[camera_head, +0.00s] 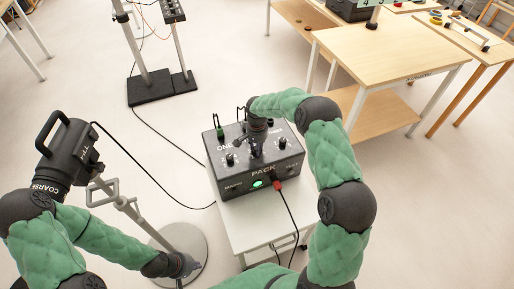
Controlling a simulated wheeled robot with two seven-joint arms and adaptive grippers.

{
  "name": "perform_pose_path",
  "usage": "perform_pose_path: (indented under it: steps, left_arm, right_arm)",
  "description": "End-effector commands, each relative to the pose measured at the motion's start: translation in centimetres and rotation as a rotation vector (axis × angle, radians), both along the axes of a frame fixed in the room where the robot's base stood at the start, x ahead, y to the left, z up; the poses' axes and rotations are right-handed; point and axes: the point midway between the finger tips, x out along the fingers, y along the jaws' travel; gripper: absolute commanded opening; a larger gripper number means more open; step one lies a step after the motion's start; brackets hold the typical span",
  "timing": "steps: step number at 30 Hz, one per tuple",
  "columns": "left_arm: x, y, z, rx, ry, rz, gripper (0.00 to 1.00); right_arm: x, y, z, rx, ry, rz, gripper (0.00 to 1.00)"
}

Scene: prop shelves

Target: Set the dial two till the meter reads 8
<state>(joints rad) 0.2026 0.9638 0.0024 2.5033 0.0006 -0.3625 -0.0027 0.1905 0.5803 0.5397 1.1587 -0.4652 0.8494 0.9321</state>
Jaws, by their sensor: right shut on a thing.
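The black power pack (231,182) stands on a small white table. Its top carries several knobs, with "ONE" printed above the left knob (229,160) and "PACK" on the front. My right gripper (257,147) reaches down from above and is shut on the middle knob, which I take as dial two; the hand hides most of it and its label. Another knob (283,143) is clear at the right. My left gripper (188,266) is low, over a round grey stand base, away from the pack; its fingers are too small to read. I cannot make out a meter reading.
A black housing marked "COARSE" (66,155) sits on a stand with a round base (166,240) at the left. A green light (257,184) and red plug (277,184) are on the pack front. Cables cross the floor. A wooden table (385,50) stands at the back right.

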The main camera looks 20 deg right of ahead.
Motion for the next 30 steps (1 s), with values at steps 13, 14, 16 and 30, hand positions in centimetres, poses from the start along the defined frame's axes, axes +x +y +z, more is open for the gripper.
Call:
perform_pose_path:
  steps: [13,14,16,30]
  left_arm:
    - [0.0,0.0,-0.05,0.0,0.0,0.0,0.0]
    - [0.0,0.0,-0.05,0.0,0.0,0.0,0.0]
    - [0.0,0.0,-0.05,0.0,0.0,0.0,0.0]
    - [0.01,0.0,-0.06,0.0,0.0,0.0,0.0]
  right_arm:
    - [-0.09,0.07,-0.09,0.001,0.004,-0.029,0.0]
    - [-0.1,0.07,-0.09,0.001,0.004,-0.029,0.0]
    - [-0.1,0.07,-0.09,0.001,0.004,-0.029,0.0]
    - [-0.01,0.02,0.1,0.0,0.0,-0.029,0.54]
